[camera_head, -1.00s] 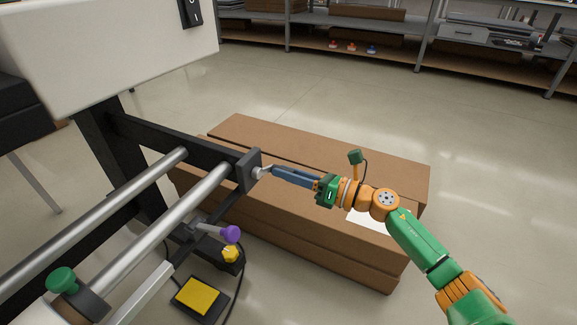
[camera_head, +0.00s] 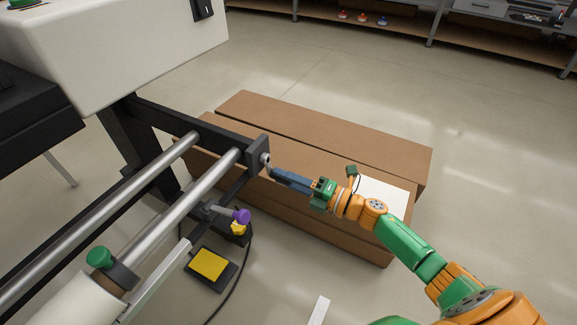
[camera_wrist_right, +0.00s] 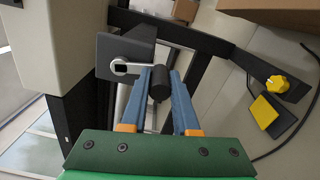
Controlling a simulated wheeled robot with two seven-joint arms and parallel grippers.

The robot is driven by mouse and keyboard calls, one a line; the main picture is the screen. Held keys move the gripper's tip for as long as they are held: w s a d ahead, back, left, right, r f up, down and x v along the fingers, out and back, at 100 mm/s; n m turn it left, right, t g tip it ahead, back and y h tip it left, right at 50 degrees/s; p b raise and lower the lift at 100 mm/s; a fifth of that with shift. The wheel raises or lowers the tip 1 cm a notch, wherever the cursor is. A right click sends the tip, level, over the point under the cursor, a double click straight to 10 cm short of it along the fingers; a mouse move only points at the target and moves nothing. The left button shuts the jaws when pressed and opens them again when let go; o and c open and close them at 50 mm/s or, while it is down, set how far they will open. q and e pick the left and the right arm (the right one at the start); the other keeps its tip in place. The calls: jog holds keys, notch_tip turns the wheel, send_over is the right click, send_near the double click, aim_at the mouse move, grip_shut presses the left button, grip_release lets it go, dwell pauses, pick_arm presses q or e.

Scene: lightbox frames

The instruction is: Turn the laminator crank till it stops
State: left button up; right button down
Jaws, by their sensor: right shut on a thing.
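The laminator (camera_head: 120,60) fills the left of the head view, with its dark frame and two silver rollers. Its small silver crank (camera_head: 267,160) sits on the block at the right end of the frame. In the wrist view the crank arm (camera_wrist_right: 135,67) runs from a square hub to a black grip (camera_wrist_right: 158,84). My right gripper (camera_head: 275,174) reaches in from the right. In the wrist view its blue fingers (camera_wrist_right: 160,76) are shut on the black grip, one on each side. The far part of the grip's hold is partly hidden. My left gripper is not in view.
Long brown cartons (camera_head: 310,145) lie beyond and below the crank, with a white sheet (camera_head: 385,195) on them. A purple knob (camera_head: 241,215) and a yellow pedal (camera_head: 210,263) are below the frame. Shelving (camera_head: 400,25) stands at the back; open floor lies between.

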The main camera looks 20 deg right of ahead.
jog(key=shift+s+a+r+m+p, duration=0.1)
jog(key=shift+s+a+m+p, duration=0.25)
jog(key=shift+m+p, duration=0.4)
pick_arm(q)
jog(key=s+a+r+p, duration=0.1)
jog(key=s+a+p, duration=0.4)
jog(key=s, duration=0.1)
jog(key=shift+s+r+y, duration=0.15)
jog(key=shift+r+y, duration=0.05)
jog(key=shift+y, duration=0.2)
pick_arm(e)
jog(key=shift+s+a+r+m, duration=0.15)
jog(key=shift+s+a+m, duration=0.3)
jog(key=shift+m, duration=0.95)
jog(key=shift+s+a+r+m, duration=0.1)
jog(key=shift+s+a+m, duration=0.3)
jog(key=shift+m, duration=0.95)
jog(key=shift+s+a+r+m, duration=0.2)
jog(key=shift+a+m, duration=0.45)
jog(key=shift+m, duration=0.75)
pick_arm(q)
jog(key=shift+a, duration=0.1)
pick_arm(e)
jog(key=c, duration=0.7)
grip_release()
jog(key=shift+o, duration=0.2)
jog(key=shift+s+d, duration=0.1)
